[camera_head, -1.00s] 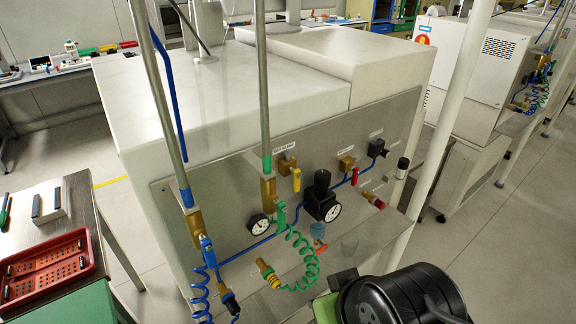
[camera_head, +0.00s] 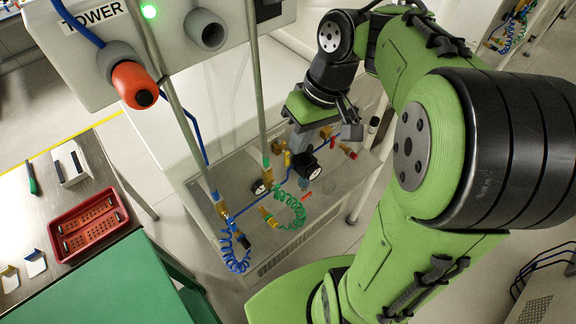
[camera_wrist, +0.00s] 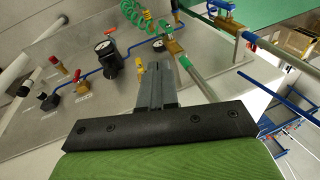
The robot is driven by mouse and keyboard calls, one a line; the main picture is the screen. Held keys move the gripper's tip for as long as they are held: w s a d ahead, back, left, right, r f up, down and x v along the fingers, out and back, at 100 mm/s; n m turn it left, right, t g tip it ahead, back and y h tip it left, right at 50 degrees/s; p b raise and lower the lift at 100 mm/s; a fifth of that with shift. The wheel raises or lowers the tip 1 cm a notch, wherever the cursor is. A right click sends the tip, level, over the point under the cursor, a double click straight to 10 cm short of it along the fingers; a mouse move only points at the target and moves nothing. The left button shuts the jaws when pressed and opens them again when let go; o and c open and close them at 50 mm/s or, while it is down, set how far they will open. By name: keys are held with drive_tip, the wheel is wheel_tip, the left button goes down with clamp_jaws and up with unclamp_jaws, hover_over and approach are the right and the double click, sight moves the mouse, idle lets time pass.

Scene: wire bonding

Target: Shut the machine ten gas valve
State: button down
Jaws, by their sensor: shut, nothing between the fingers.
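The gas panel (camera_head: 240,180) carries several brass valves; its labels are too small to read. A valve with a yellow handle (camera_wrist: 141,68) sits just beside my gripper (camera_wrist: 155,66) in the wrist view, and I cannot tell whether they touch. My gripper is shut and empty, its fingers pointing at the panel. A green valve handle (camera_wrist: 186,62) lies to its right, and a black regulator (camera_wrist: 112,66) with a gauge to its left. In the head view my gripper (camera_head: 297,143) partly hides the yellow valve. A blue-handled valve (camera_head: 227,215) is at the left.
Vertical pipes (camera_head: 255,70) rise from the panel. Green (camera_head: 285,212) and blue coiled hoses hang in front. A red-handled valve (camera_head: 333,141) is to the right. A box labelled TOWER (camera_head: 75,60) with an orange-red knob overhangs at upper left. A bench with a red tray (camera_head: 85,220) stands left.

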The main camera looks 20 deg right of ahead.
sight(278, 192)
drive_tip(key=w+d+f+n+g+y, duration=0.1)
drive_tip(key=w+d+f+g, duration=0.1)
drive_tip(key=d+f, duration=0.2)
drive_tip(key=shift+w+d+f, duration=0.2)
drive_tip(key=shift+w+d, duration=0.1)
drive_tip(key=shift+d, duration=0.35)
drive_tip(key=shift+a, duration=0.1)
drive_tip(key=s+a+f+b, duration=0.2)
drive_tip(key=a+f+b, duration=0.3)
drive_tip(key=a+f, duration=0.2)
wheel_tip(278, 192, down, 2)
drive_tip(key=shift+s+a+f, duration=0.15)
drive_tip(key=shift+s, duration=0.1)
